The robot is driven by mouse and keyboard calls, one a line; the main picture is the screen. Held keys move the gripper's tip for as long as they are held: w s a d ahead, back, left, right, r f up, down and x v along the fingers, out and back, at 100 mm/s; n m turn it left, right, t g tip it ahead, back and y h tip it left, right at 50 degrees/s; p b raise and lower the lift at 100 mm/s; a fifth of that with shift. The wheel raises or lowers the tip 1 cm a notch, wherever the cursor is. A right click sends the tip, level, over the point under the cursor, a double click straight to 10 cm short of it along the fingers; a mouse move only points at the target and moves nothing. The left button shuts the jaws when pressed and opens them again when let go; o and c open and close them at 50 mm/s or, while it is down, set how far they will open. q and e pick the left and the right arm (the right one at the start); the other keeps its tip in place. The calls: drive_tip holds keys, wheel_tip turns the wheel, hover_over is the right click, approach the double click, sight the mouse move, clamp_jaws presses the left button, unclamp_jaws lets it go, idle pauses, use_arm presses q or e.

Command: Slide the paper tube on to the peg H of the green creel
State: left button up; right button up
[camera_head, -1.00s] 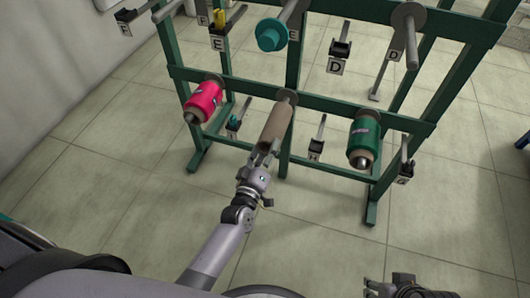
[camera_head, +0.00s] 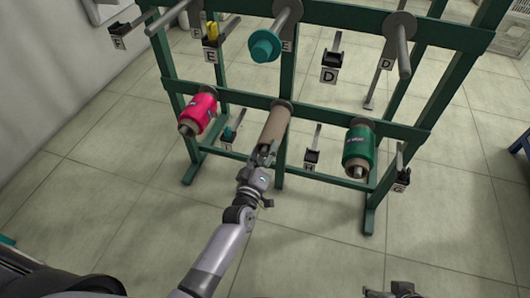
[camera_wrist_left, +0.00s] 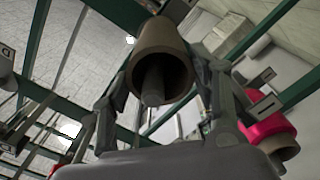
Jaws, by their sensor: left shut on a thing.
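The brown paper tube (camera_head: 273,129) is in the middle of the green creel's (camera_head: 230,93) lower row, around a peg. In the left wrist view I look into the open near end of the tube (camera_wrist_left: 162,42), and the grey peg end (camera_wrist_left: 153,82) shows inside it. An H label (camera_head: 311,167) hangs just right of the tube. My left gripper (camera_head: 265,155) is at the tube's near end, shut on it, with a finger on each side in the wrist view. My right gripper (camera_head: 395,290) is only partly in view at the bottom edge, and its fingers are unclear.
A pink bobbin (camera_head: 198,112) sits on the peg to the left and a green bobbin (camera_head: 358,148) on the peg to the right. Small labelled arms stick out between the pegs. The floor in front is clear.

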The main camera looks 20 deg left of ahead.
use_arm(q)
drive_tip(key=shift+f, duration=0.15)
drive_tip(key=shift+f, duration=0.1)
idle(0.3)
idle(0.4)
drive_tip(key=o, duration=1.4)
drive_tip(key=shift+s, duration=0.15)
drive_tip(key=s, duration=1.1)
drive_tip(key=shift+s+a, duration=0.2)
drive_tip(key=shift+s, duration=0.2)
